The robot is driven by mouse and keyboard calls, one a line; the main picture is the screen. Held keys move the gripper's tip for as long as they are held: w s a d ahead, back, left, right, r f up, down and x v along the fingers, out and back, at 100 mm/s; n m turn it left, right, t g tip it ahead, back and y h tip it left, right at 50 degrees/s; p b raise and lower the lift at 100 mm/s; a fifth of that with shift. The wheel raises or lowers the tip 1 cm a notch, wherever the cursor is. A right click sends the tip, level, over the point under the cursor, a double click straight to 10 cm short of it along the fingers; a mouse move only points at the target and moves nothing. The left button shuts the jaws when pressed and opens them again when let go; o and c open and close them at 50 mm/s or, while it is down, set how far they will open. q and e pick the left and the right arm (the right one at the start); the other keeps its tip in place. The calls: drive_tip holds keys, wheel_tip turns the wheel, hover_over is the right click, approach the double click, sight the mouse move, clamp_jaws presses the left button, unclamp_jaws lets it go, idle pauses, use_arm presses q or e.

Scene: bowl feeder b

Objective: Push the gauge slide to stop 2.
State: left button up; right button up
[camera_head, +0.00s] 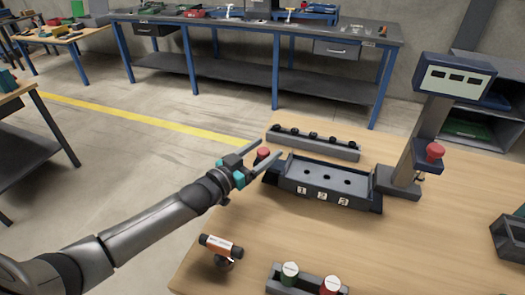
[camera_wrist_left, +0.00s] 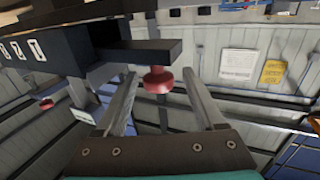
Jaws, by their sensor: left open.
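The gauge (camera_head: 288,183) is a dark grey tray-like fixture on the wooden table, with three dark holes in its floor and white plates 1, 2 and 3 on its front. A red knob (camera_head: 263,154) is at its left end; in the left wrist view the knob (camera_wrist_left: 158,80) sits on a dark bar (camera_wrist_left: 150,52) projecting from the fixture. I cannot tell which stop the slide is at. My left gripper (camera_head: 270,148) is open at this end, its fingers on either side of the knob, with gaps visible in the wrist view. My right gripper is out of view.
A rail with several black knobs (camera_head: 315,143) lies behind the gauge. A post with a display box (camera_head: 455,77) and a red button (camera_head: 435,151) stands to the right.

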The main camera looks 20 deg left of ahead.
use_arm(q)
drive_tip(key=shift+s, duration=0.1)
drive_tip(key=p+v, duration=0.2)
drive_tip(key=v, duration=1.3)
drive_tip(key=shift+a, duration=0.1)
